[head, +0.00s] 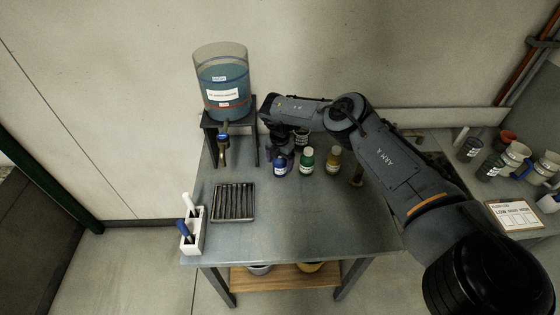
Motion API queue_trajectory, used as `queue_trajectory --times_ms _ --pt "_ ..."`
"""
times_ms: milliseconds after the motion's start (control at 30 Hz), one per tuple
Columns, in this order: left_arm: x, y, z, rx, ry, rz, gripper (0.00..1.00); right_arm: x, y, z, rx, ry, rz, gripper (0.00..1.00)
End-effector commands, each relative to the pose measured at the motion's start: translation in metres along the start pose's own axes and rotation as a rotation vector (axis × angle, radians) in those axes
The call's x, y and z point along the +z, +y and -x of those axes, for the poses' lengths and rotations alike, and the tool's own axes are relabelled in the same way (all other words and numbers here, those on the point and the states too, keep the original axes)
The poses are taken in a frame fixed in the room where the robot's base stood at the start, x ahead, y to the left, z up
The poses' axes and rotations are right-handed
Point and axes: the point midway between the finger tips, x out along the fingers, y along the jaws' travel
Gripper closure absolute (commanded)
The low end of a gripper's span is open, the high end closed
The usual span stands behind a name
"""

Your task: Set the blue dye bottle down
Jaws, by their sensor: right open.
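The blue dye bottle (280,165) stands upright on the grey table, at the left end of a short row of dye bottles. It has a blue body and a pale label. My right gripper (281,149) is just above and behind it, pointing down, with its jaws open. The fingers are dark and small here, and I cannot tell whether they still touch the bottle's top. My left gripper does not show.
A green bottle (306,160) and an amber bottle (333,160) stand close to the right. A tank of teal liquid (222,80) sits on a dark stand at the left. The table's front right is clear.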

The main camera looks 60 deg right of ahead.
Motion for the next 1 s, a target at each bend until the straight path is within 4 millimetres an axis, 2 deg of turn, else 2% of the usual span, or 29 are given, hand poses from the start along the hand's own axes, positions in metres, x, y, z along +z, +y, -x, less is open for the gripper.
queue_trajectory --times_ms 167,267,700,1000 --pt "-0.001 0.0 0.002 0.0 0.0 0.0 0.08 0.0 0.0 0.006 0.001 0.0 -0.001 0.16" --pt "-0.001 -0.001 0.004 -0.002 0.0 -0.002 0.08 0.001 0.0 0.015 0.002 0.0 -0.002 0.16" --pt "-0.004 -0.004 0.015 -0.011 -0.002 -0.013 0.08 0.0 0.001 0.092 0.003 0.001 -0.002 0.16" --pt "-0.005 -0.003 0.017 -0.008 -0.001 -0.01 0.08 0.0 0.001 0.12 0.001 0.0 0.0 0.16"
